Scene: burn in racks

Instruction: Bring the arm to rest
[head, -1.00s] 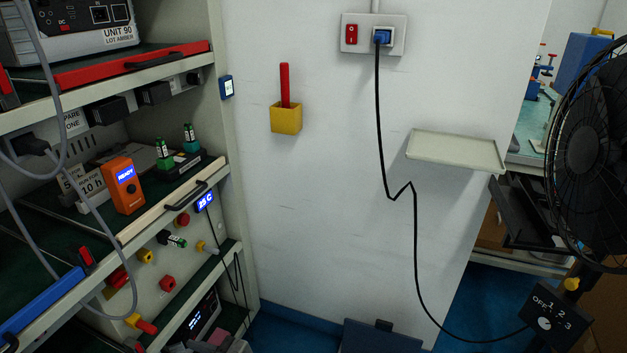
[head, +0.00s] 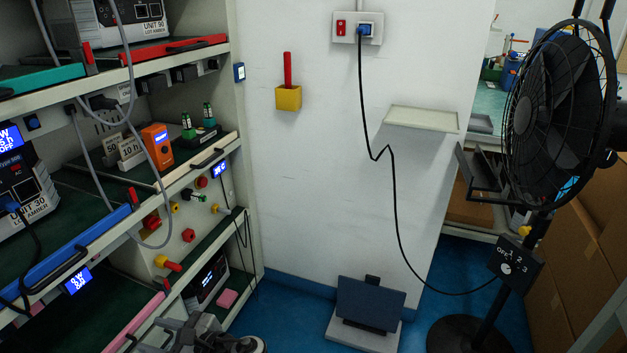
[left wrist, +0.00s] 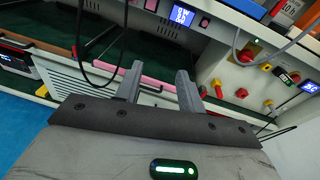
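My left gripper (head: 195,335) shows at the bottom of the head view, left of centre, in front of the lower shelves. In the left wrist view its two grey fingers (left wrist: 158,88) stand apart with nothing between them. The fingers point toward the rack front, with a pink bar (left wrist: 145,82) behind them. My right gripper is not in view.
The burn-in rack (head: 228,120) with units and cables fills the left. A fan (head: 560,110) on a stand is at the right, its cable running to a wall socket (head: 366,29). A wall shelf (head: 422,119) juts out. A dark panel (head: 370,303) on a grey base stands on the blue floor.

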